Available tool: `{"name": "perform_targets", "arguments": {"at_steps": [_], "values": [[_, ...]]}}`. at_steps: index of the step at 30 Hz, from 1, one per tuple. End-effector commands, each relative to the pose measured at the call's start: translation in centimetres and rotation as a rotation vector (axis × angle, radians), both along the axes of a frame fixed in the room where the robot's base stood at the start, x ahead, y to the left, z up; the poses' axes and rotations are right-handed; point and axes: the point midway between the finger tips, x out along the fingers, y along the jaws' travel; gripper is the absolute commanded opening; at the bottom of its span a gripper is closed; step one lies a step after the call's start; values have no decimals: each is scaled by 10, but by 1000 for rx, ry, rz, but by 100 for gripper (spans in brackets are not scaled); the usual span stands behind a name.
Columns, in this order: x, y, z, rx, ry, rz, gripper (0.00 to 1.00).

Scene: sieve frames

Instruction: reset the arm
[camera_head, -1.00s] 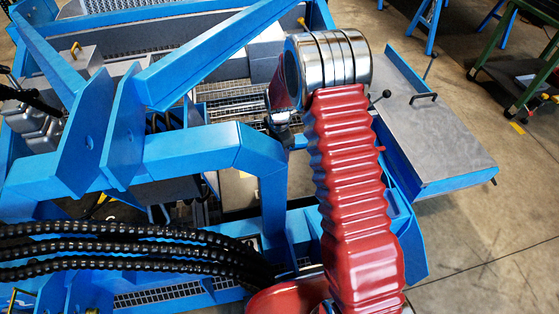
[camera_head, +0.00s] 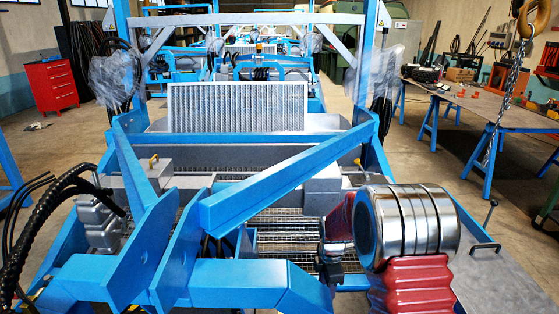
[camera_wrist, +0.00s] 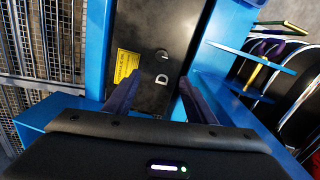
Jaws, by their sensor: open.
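My gripper (camera_wrist: 158,88) shows in the wrist view with its two dark fingers apart and nothing between them. Behind the fingers is a black panel (camera_wrist: 150,35) with a yellow label, set between blue beams. In the head view my arm stands at the lower right, with a red ribbed sleeve and a shiny metal joint. The arm's far end shows as a small dark part left of that joint; the fingers cannot be made out there.
A sieve frame (camera_head: 237,108) with a pale mesh stands upright across the blue machine. Blue beams (camera_head: 285,172) cross close to the arm. A work table (camera_head: 480,106) with a hanging chain (camera_head: 503,98) is at the right. A red cabinet (camera_head: 52,86) is at the back left.

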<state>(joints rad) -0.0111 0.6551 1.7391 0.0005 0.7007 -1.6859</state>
Motion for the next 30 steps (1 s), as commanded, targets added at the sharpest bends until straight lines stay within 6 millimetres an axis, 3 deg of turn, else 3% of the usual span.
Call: {"name": "perform_targets", "arguments": {"at_steps": [3,12,30], "values": [[-4,-1,28,5,-26,-73,50],[-22,-2,88,24,-80,-257,50],[-74,-4,190,91,-183,-620,50]]}}
